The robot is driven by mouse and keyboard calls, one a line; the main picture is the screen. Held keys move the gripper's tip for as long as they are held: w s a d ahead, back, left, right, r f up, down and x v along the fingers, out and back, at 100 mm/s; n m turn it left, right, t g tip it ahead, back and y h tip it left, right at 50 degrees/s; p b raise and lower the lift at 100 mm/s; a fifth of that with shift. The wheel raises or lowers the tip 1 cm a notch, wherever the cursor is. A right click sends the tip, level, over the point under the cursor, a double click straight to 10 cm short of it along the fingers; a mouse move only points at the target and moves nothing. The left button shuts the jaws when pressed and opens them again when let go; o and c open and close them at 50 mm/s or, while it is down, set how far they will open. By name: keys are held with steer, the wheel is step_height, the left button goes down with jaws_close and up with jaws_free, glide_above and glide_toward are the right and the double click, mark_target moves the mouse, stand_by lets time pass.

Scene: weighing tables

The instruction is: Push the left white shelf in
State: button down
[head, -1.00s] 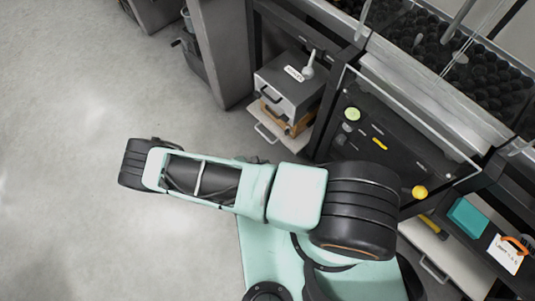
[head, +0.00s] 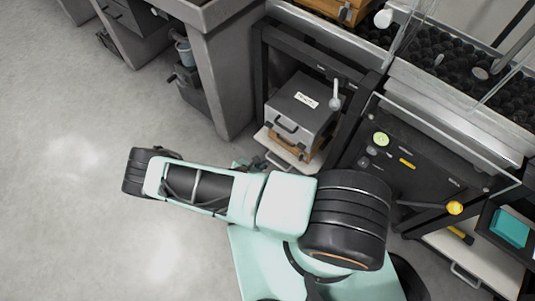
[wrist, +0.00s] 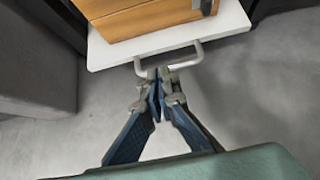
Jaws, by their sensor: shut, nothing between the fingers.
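The left white shelf (head: 282,151) sticks out at the front of the dark frame under the bench, with a grey case (head: 300,104) and a wooden box on it. In the wrist view the white shelf (wrist: 110,53) shows its front edge and a pale loop handle (wrist: 168,61). The wooden box (wrist: 150,17) stands on it. My gripper (wrist: 158,73) is shut and empty, its tips at or just below the handle; I cannot tell if they touch it. In the head view my arm hides most of the gripper.
A second white shelf (head: 462,258) with a handle sits at the lower right. A black panel with knobs (head: 415,150) stands between the shelves. A grey bench leg (head: 212,80) stands left of the left shelf. The floor at left is clear.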

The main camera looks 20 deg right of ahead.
steer(key=b+x, duration=0.4)
steer(key=x, duration=0.6)
steer(key=shift+w, duration=0.25)
